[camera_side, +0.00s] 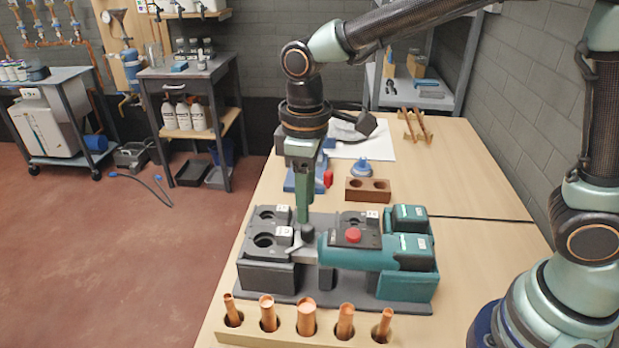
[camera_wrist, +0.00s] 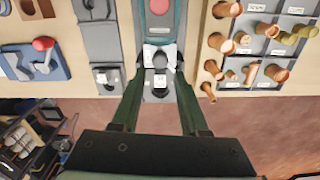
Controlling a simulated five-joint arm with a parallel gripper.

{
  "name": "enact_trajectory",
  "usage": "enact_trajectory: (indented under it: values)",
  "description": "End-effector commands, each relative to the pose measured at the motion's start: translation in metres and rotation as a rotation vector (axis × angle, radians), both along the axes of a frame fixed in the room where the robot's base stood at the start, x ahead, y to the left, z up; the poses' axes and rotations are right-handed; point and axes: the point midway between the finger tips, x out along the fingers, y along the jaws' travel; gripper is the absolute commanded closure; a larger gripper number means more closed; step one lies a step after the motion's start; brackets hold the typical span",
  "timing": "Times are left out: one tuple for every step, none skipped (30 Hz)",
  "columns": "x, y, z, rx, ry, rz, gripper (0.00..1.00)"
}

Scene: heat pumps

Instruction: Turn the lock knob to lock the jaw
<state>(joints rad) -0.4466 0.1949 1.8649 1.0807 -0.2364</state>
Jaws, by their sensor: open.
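The silver jaw (camera_side: 299,249) is at the tool's left end and lies between my fingers in the wrist view (camera_wrist: 150,54). A small dark round knob (camera_side: 308,231) stands by the jaw; it seems to be the lock knob. My gripper (camera_wrist: 160,76) is open and points down, one finger on each side of the jaw end. In the side view its fingertips (camera_side: 303,217) are just above and behind the knob. Contact cannot be told.
A wooden rack (camera_side: 290,334) of copper pipes stands in front of the case. Behind are a blue stand (camera_side: 293,182) with a red part and a brown block (camera_side: 368,196).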

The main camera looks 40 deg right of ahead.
Motion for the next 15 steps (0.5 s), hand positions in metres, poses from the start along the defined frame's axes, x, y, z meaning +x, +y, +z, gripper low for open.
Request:
enact_trajectory:
  values:
    - [0.001,0.001,0.013,0.002,-0.006,0.0,0.56]
    - [0.001,0.001,0.019,0.002,-0.006,0.0,0.56]
    - [0.001,0.001,0.027,0.003,-0.005,0.0,0.56]
    - [0.001,0.0,0.033,0.002,-0.005,0.0,0.56]
    - [0.001,0.001,0.038,0.003,-0.005,0.0,0.56]
    - [0.001,0.001,0.045,0.002,-0.005,0.0,0.56]
    - [0.001,0.0,0.05,0.002,-0.005,0.0,0.56]
    - [0.0,0.0,0.054,0.002,-0.004,0.0,0.56]
    - [0.001,0.0,0.059,0.001,-0.003,0.0,0.56]
    - [0.0,0.0,0.062,0.0,-0.002,0.0,0.56]
    - [0.001,0.001,0.065,0.001,-0.003,0.0,0.56]
    - [0.0,0.0,0.069,0.0,-0.002,0.0,0.56]
    - [0.0,0.0,0.071,0.001,-0.002,0.0,0.56]
    - [0.0,0.0,0.072,0.001,-0.002,0.0,0.56]
    - [0.0,0.0,0.074,0.001,-0.002,0.0,0.56]
